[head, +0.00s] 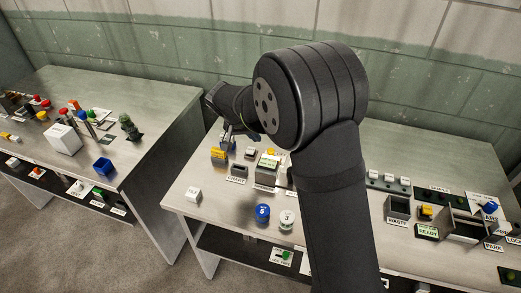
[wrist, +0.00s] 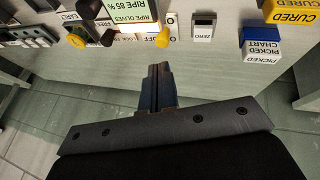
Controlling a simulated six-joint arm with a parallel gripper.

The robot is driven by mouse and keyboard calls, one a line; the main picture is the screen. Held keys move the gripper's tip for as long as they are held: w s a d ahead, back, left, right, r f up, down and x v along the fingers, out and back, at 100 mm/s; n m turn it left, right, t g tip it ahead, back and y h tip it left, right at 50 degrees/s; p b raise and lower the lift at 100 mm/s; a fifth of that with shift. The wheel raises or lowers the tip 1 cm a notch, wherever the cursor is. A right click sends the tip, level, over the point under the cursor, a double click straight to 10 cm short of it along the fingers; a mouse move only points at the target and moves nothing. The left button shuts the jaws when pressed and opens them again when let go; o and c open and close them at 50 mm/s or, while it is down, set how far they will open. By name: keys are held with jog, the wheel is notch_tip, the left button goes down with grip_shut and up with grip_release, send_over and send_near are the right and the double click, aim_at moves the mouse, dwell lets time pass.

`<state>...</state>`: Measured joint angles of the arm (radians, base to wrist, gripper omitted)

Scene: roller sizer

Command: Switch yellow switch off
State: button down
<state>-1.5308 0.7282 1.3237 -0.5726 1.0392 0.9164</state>
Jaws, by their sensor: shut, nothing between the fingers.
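A small yellow lever (wrist: 162,42) stands beside an OFF label in the wrist view, next to the lit display. It looks like the yellow switch. A round yellow knob (wrist: 75,40) sits on the display's other side. My gripper (wrist: 160,68) is shut and empty, its fingertips a short way below the yellow lever in the picture and apart from it. In the head view, my gripper (head: 227,136) is over the back left of the right table, partly hidden by my wrist. A yellow part (head: 272,152) shows near the display there; I cannot tell which of the two it is.
A ZERO button box (wrist: 203,25) and a blue and white PICKED CHART block (wrist: 262,44) stand right of the lever in the wrist view. The lit display (wrist: 110,18) is close on the left. In the head view, blue (head: 262,213) and white (head: 287,219) round pieces stand near the front.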

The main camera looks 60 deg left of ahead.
aim_at(270, 152)
jog(key=s+a+f+t, duration=0.2)
jog(key=f, duration=0.1)
jog(key=shift+s+a+f, duration=0.1)
jog(key=shift+s+a, duration=0.1)
jog(key=shift+a, duration=0.05)
jog(key=x, duration=1)
jog(key=shift+w+d, duration=1.35)
